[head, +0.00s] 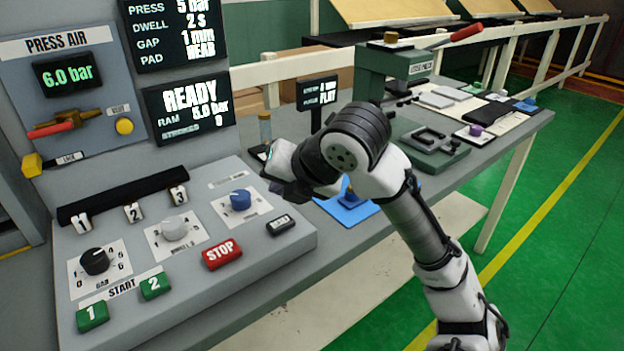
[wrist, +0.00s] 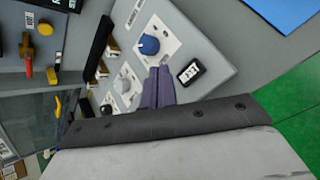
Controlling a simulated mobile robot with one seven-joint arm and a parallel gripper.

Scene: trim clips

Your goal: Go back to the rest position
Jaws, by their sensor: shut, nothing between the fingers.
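My gripper (wrist: 159,72) is shut and empty, its two grey-purple fingers side by side in the wrist view. In the head view my gripper (head: 283,188) is in front of my wrist, dark and partly hidden, above the right end of the grey control panel (head: 215,300). The blue knob (head: 240,199) lies just left of it; in the wrist view the blue knob (wrist: 149,44) is just beyond the fingertips. I cannot see any contact with the panel.
The panel also carries a black knob (head: 95,261), a white knob (head: 174,228), a red STOP button (head: 222,254) and green start buttons (head: 155,285). A green press (head: 400,75) and a blue mat (head: 347,208) are on the bench to the right. Green floor (head: 545,240) is clear.

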